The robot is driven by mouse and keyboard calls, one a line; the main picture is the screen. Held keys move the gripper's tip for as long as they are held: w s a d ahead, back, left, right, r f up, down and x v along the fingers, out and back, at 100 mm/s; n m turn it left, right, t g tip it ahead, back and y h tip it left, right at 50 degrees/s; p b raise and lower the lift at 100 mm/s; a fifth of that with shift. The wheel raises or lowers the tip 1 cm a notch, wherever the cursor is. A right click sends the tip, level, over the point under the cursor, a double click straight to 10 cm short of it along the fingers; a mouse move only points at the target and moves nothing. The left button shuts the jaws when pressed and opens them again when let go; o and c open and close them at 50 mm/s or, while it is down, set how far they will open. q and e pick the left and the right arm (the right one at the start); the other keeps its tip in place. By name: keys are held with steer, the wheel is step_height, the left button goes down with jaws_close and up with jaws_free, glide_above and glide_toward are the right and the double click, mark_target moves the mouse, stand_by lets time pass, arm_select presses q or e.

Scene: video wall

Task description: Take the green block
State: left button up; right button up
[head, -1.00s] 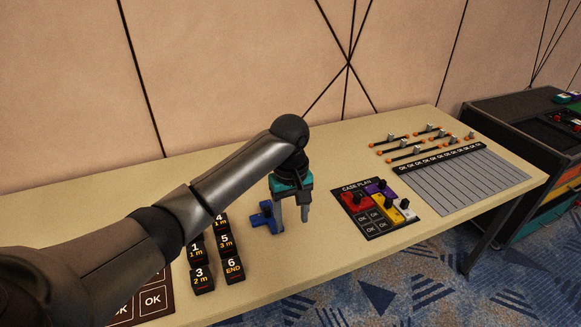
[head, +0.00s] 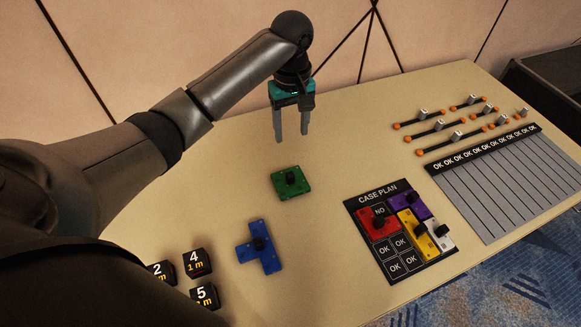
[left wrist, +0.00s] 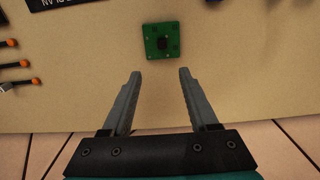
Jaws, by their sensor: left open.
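The green block (head: 291,189) is a flat square piece with a black knob on top, lying on the table (head: 330,150). It also shows in the left wrist view (left wrist: 151,48), at the top middle, beyond the fingertips. My left gripper (head: 292,138) is open and empty, raised above the table behind the green block in the head view. In the left wrist view its two fingers (left wrist: 159,75) point toward the block, apart from it. My right gripper is not in view.
A blue block (head: 266,262) lies in front of the green one. Black numbered blocks (head: 197,263) are at lower left. The case plan board (head: 354,205) holds red, purple, yellow and white pieces. Several orange-ended bars (head: 436,130) and a grey striped board (head: 490,190) are at right.

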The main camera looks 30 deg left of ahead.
arm_select(q)
steer(key=b, duration=0.3)
glide_above(290, 174)
steer(key=f, duration=0.8)
steer(key=shift+w+f, duration=0.2)
steer(key=shift+f, duration=0.05)
steer(key=shift+s+f+b, duration=0.15)
steer(key=shift+f+b, duration=0.85)
steer(key=shift+f, duration=2.15)
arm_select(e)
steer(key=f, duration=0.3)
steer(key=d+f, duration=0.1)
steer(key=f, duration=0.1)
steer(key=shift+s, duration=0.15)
arm_select(q)
jaws_close()
steer(key=shift+r, duration=0.1)
